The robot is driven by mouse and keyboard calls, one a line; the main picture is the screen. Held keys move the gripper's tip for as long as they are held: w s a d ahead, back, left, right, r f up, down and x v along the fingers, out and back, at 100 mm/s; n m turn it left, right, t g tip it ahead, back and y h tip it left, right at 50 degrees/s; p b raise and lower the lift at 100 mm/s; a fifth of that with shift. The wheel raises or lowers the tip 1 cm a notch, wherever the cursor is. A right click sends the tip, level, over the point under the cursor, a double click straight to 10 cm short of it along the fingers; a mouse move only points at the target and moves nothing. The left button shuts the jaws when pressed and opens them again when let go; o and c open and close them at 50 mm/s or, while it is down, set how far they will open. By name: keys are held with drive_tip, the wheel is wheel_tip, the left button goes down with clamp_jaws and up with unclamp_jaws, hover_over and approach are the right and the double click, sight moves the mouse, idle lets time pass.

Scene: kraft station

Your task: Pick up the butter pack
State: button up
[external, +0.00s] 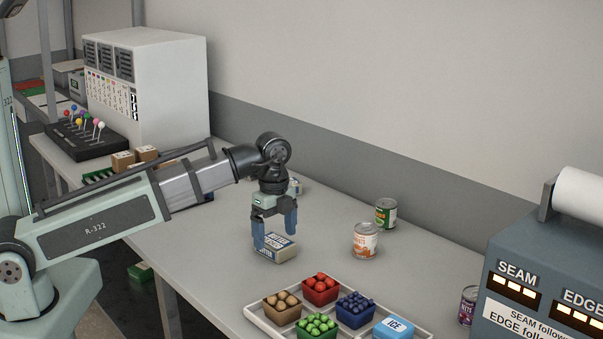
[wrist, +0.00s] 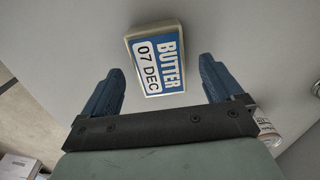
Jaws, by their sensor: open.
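The butter pack (external: 280,246) lies flat on the grey table, a small block with a blue and white label. In the wrist view the butter pack (wrist: 155,58) reads "BUTTER 07 DEC" and lies ahead of the fingertips, between their lines. My gripper (external: 273,232) is open, with its blue fingers pointing down over the pack; the left finger overlaps the pack's left end in the external view. In the wrist view my gripper (wrist: 158,75) shows both fingers wide apart with nothing between them. I cannot tell whether a finger touches the pack.
An orange-labelled can (external: 365,241) and a green can (external: 386,213) stand right of the pack. A white tray (external: 262,322) with several fruit baskets and a blue ice pack (external: 394,328) is at the front. A blue-grey machine (external: 545,270) stands at right. The table between is clear.

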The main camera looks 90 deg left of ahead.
sight(275, 241)
drive_tip(key=shift+f, duration=1.5)
drive_tip(key=c, duration=1.2)
drive_tip(key=shift+r, duration=0.15)
drive_tip(key=shift+c, duration=0.2)
